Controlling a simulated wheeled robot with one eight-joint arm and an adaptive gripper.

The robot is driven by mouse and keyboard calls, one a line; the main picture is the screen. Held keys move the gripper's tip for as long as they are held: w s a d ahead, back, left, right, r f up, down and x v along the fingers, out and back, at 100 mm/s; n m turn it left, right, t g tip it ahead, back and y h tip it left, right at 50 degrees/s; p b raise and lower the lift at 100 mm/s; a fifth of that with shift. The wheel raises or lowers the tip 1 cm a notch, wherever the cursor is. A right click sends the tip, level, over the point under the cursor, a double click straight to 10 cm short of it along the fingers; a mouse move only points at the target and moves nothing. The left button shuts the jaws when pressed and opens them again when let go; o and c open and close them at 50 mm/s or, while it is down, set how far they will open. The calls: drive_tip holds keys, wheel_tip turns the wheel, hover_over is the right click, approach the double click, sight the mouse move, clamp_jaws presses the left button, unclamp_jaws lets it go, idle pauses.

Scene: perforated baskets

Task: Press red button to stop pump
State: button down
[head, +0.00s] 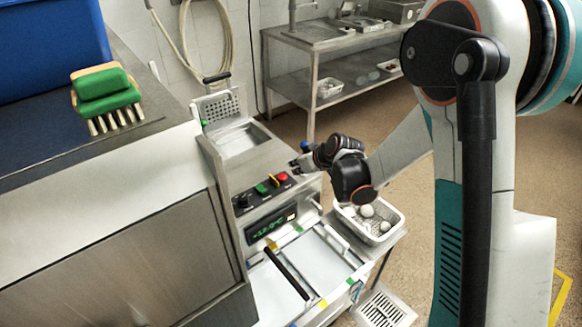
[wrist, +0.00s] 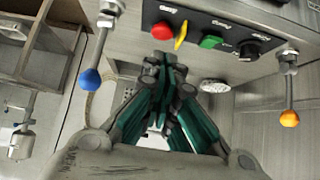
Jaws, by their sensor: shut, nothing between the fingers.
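The red button (head: 281,177) is on the right part of the black control panel (head: 262,191) on the steel machine. It also shows in the wrist view (wrist: 161,30) at the upper middle, left of a yellow piece and a green switch (wrist: 211,41). My gripper (head: 298,164) is just above and to the right of the red button in the head view. In the wrist view its fingers (wrist: 163,58) are shut and empty, with the tips just below the red button. I cannot tell whether they touch it.
A black knob (head: 242,201) is on the panel's left, with a digital display (head: 270,223) below. In the wrist view, blue-tipped (wrist: 91,79) and orange-tipped (wrist: 289,118) levers stick out on either side. A white perforated basket (head: 384,236) with round items stands right of the machine.

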drive_tip(key=shift+p+v, duration=0.3)
drive_tip(key=shift+v, duration=1.25)
drive_tip(key=s+d+r+m+h, duration=0.25)
drive_tip(key=s+d+r, duration=0.25)
drive_tip(key=s+r, duration=0.75)
drive_tip(key=s+d+r+m+h, duration=0.1)
drive_tip(key=s+d+m, duration=0.1)
drive_tip(key=s, duration=0.7)
drive_tip(key=s+d+r+m+h, duration=0.1)
drive_tip(key=s+d, duration=0.3)
drive_tip(key=s, duration=0.6)
drive_tip(key=shift+s+d+r+m, duration=0.25)
drive_tip(key=shift+d+r+m, duration=0.15)
drive_tip(key=shift+r+m, duration=0.35)
